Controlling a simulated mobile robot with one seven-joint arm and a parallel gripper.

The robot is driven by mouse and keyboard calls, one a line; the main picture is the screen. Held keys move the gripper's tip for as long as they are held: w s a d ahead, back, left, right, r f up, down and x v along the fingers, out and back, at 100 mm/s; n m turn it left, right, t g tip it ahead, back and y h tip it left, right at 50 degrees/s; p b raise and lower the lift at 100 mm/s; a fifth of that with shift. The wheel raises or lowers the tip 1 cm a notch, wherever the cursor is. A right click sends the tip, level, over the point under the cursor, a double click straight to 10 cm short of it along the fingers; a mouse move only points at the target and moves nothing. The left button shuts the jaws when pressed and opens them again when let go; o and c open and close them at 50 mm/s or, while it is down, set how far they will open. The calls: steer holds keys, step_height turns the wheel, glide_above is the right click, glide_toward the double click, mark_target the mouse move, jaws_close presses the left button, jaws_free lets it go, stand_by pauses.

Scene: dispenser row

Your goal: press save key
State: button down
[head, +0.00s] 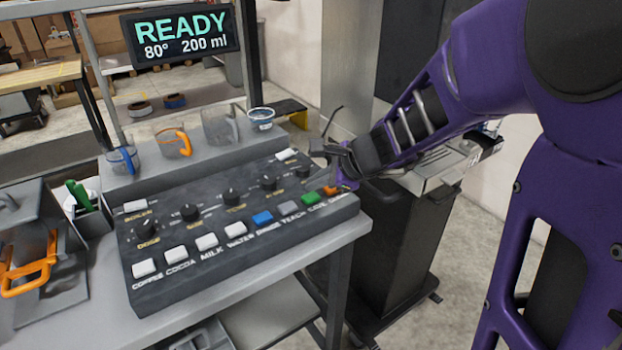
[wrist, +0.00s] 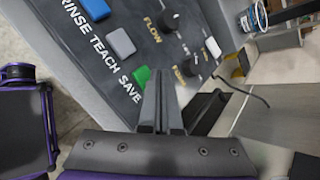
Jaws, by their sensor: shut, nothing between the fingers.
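The save key is the green key (head: 309,198) near the right end of the panel's front row, next to the grey teach key (head: 288,208). In the wrist view the green key (wrist: 141,76) shows beside the "SAVE" label, partly covered by the fingers. My gripper (head: 322,148) is shut and empty over the right end of the panel. In the wrist view its fingertips (wrist: 161,72) appear just right of the green key. I cannot tell how high they are above the panel.
The dark panel (head: 190,252) also carries several white keys, a blue key (head: 262,218), an orange key (head: 330,190) and several black knobs. A display (head: 180,33) reads READY, 80°, 200 ml. Cups, including an orange-handled one (head: 174,143), stand on the ledge behind.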

mark_target(316, 198)
steer(key=shift+f+b, duration=0.45)
steer(key=shift+b, duration=0.05)
steer(key=shift+f+b, duration=0.45)
steer(key=shift+b, duration=0.05)
stand_by(0.6)
stand_by(0.3)
steer(key=shift+r+p, duration=0.8)
steer(key=shift+r, duration=0.1)
step_height(316, 198, up, 5)
steer(key=p, duration=0.4)
